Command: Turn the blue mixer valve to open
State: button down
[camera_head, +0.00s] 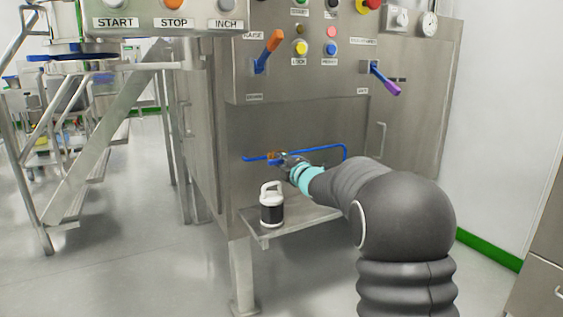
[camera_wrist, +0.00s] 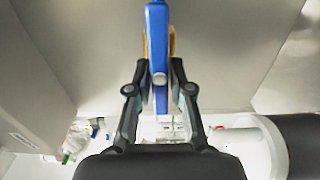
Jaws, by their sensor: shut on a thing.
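The blue mixer valve's handle (camera_wrist: 157,32) runs upright through the middle of the wrist view. My gripper (camera_wrist: 158,78) has one finger on each side of it and is shut on it. In the head view, a thin blue bar (camera_head: 252,159) sticks out to the left of my gripper (camera_head: 279,160), low on the steel cabinet's front. A small brass-coloured part shows at the fingertips. The fingers hide most of the valve body, so its open or closed position cannot be told.
A white bottle with a black band (camera_head: 272,205) stands on a steel shelf (camera_head: 317,217) just below my gripper. Blue piping (camera_head: 335,147) runs behind my arm. Orange (camera_head: 273,42) and purple (camera_head: 388,84) levers are above on the cabinet. Metal stairs (camera_head: 95,140) stand left.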

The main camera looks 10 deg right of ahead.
dwell(0.3)
jog(key=c, duration=1)
grip_release()
jog(key=shift+c, duration=0.2)
jog(key=shift+s, duration=0.1)
jog(key=v, duration=1.2)
